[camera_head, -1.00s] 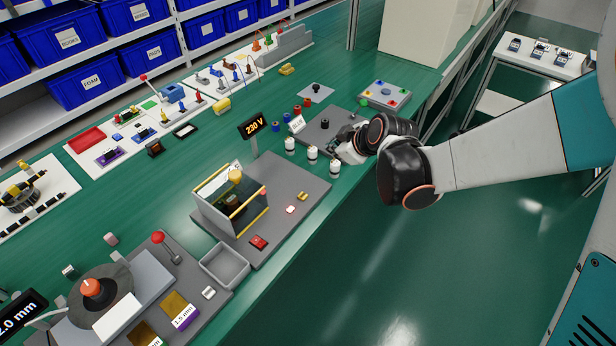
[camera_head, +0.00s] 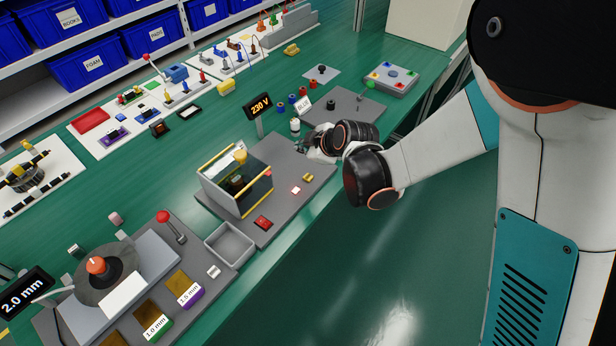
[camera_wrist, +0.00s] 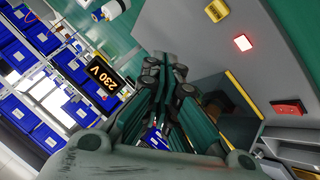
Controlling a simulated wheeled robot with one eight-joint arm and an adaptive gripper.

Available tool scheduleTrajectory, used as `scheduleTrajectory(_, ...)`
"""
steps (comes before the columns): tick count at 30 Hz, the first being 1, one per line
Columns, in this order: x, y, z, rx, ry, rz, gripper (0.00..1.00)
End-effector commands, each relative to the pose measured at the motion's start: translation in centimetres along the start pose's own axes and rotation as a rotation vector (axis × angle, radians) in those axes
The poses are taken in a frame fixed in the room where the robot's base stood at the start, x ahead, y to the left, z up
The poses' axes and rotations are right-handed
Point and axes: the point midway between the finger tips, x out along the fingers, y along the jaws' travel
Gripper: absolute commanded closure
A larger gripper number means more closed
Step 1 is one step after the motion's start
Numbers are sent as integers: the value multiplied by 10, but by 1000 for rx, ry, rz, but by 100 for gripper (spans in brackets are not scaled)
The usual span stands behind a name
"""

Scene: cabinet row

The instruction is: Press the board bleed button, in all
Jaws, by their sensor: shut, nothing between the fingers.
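The grey board (camera_head: 272,228) carries a clear box with yellow edges (camera_head: 237,182), a red rocker switch (camera_head: 263,222), a small yellow part (camera_head: 307,177) and a small square lit button (camera_head: 295,190), white with a red rim. No label reading "bleed" is legible. In the wrist view the lit button (camera_wrist: 242,42) and the red switch (camera_wrist: 288,107) lie to the right of my gripper (camera_wrist: 165,68). In the head view my gripper (camera_head: 302,147) is shut and empty above the board's far end, apart from the lit button. Its height over the board is hard to tell.
A 230 V display (camera_head: 261,106) stands behind the board; it also shows in the wrist view (camera_wrist: 103,76). A white cylinder (camera_head: 295,126) stands near my gripper. A grey tray (camera_head: 229,243) and a red-knobbed lever (camera_head: 168,222) are at the near left.

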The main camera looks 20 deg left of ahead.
Motion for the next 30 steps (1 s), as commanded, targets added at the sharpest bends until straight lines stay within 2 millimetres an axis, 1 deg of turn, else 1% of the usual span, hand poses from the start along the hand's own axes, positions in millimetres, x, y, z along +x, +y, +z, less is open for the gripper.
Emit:
scheduleTrajectory(8, 20, -15, 15, 0, 0, 0, 100)
scheduleTrajectory(18, 52, -38, 38, 0, 0, 0, 100)
scheduleTrajectory(23, 58, -43, 43, 0, 0, 0, 100)
scheduleTrajectory(30, 58, -42, 43, 1, 0, 0, 100)
